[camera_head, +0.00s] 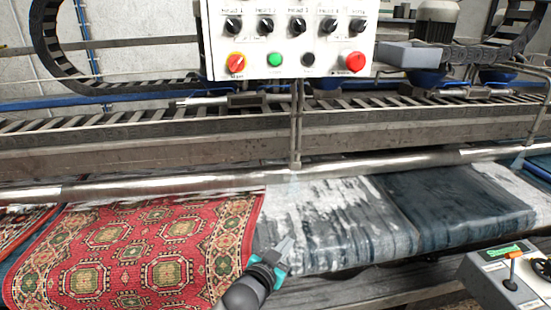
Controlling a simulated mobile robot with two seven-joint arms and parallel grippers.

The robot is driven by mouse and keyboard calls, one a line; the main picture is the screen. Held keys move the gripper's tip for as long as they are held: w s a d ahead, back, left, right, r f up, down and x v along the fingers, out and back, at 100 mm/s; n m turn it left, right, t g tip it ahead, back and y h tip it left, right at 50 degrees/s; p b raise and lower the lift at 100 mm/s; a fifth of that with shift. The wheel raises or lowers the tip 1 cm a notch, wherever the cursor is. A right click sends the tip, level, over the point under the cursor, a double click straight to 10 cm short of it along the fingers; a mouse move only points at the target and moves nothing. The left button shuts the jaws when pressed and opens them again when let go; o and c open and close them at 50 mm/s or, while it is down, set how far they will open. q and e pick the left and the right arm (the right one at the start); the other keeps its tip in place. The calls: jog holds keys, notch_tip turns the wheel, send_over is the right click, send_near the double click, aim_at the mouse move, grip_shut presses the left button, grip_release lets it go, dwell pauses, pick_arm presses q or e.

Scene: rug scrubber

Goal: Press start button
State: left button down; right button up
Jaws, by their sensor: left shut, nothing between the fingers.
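A white control panel (215,35) hangs at the top centre. A larger red button (355,58) sits at the right end. The labels are too small to read surely. My left gripper (285,247) is shut and empty, well below the panel and apart from it, over the machine's front near the red rug. My right gripper is out of view.
A red patterned rug (150,245) lies on the machine bed at left. A wet grey-blue surface (440,205) spans the right. A metal roller (150,185) and the panel's post (298,125) stand behind. A small box with an orange-topped lever (490,280) is at lower right.

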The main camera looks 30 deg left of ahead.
aim_at(275, 59)
pick_arm(q)
jog(key=s+r+t+p, duration=0.1)
jog(key=r+t, duration=0.2)
jog(key=r, duration=1)
jog(key=s+r+t+p, duration=0.1)
jog(key=r+t+p, duration=0.1)
jog(key=r, duration=1.2)
jog(key=s+r+t+h+p, duration=0.1)
jog(key=r+t+p, duration=0.1)
jog(key=r, duration=1.2)
jog(key=shift+s+d+m+t, duration=0.4)
jog(key=shift+t, duration=0.4)
jog(key=shift+w+f, duration=0.1)
jog(key=shift+w+a+b, duration=0.1)
jog(key=shift+w+a, duration=0.8)
jog(key=shift+w, duration=0.25)
jog(key=shift+w+a+b, duration=0.15)
jog(key=shift+w+a, duration=0.7)
jog(key=shift+w, duration=0.3)
jog(key=shift+w+a+b, duration=0.1)
jog(key=shift+w+a, duration=0.8)
jog(key=shift+w, duration=0.25)
jog(key=shift+w+a, duration=0.25)
jog(key=shift+w, duration=0.1)
